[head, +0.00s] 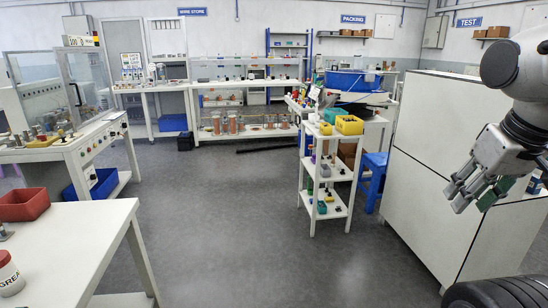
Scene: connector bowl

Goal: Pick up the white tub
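A white tub (9,276) with a red lid and dark lettering stands upright on the white table at the lower left. The left edge of the picture cuts it off, so only part of it shows. My gripper (463,202) is at the right side, far from the tub, with its fingers pointing down and to the left. The fingers look apart, and I see nothing held between them.
A red bin (24,205) sits behind the tub on the white table (85,232). A white shelf cart (331,212) with yellow bins stands at centre right. A tall white cabinet (430,180) is near my gripper. The grey floor (225,225) between is clear.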

